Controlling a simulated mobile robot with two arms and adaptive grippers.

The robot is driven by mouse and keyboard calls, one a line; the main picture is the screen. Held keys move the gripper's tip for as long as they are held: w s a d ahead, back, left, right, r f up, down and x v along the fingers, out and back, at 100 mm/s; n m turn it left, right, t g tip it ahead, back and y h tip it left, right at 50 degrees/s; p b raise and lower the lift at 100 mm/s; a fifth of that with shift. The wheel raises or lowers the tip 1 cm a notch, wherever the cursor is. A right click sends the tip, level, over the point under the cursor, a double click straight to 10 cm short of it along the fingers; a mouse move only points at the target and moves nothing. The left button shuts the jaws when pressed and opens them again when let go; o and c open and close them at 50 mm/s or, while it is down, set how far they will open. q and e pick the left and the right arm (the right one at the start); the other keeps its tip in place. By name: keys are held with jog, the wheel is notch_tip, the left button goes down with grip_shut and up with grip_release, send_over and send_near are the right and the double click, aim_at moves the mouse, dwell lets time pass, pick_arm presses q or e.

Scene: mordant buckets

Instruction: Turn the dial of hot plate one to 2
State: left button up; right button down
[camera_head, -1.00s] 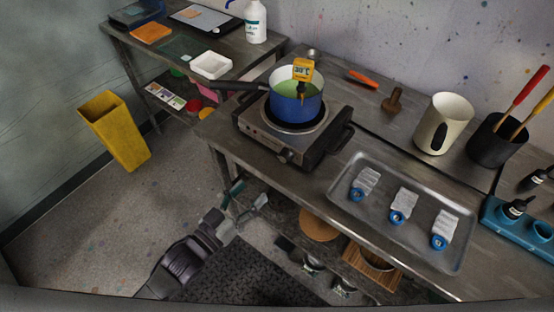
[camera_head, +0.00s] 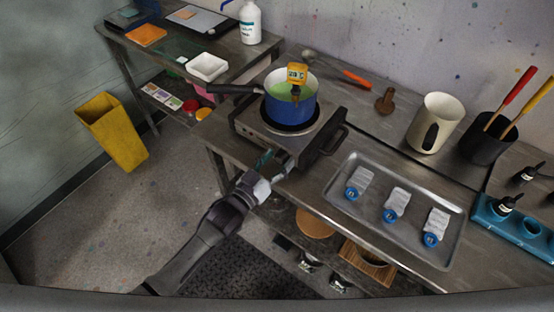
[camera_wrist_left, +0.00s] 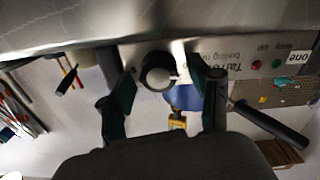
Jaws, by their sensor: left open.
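The hot plate (camera_head: 248,126) stands on the metal table with a blue pot (camera_head: 291,110) of green liquid on it. Its front panel shows in the left wrist view with the word "one" (camera_wrist_left: 299,57) upside down. The dial (camera_wrist_left: 158,72), dark with a pale pointer, sits on that panel, between the spread fingers of my left gripper (camera_wrist_left: 160,96). In the head view my left gripper (camera_head: 273,167) is open at the hot plate's front and hides the dial. I cannot tell whether the fingers touch the dial. My right gripper is not in view.
A yellow thermometer (camera_head: 297,75) stands in the pot, and the pot's handle (camera_head: 235,89) points left. A metal tray (camera_head: 415,253) with several wrapped bundles lies right of the hot plate. A yellow bin (camera_head: 112,130) stands on the floor at left.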

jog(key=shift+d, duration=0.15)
pick_arm(q)
jog(key=c, duration=1.1)
jog(key=shift+c, duration=0.2)
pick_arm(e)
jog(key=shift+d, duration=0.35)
pick_arm(q)
jog(key=shift+m, duration=0.4)
jog(key=m, duration=0.2)
jog(key=shift+d+m, duration=0.1)
jog(key=shift+m, duration=0.3)
jog(key=m+b, duration=0.1)
jog(key=m, duration=0.2)
jog(key=shift+f+m, duration=0.1)
jog(key=shift+m, duration=0.3)
jog(key=m+b, duration=0.1)
jog(key=m, duration=0.4)
jog(key=shift+s, duration=0.1)
jog(key=shift+m, duration=0.8)
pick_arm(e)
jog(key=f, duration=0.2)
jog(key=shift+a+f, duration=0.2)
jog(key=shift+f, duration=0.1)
pick_arm(q)
jog(key=shift+b, duration=0.3)
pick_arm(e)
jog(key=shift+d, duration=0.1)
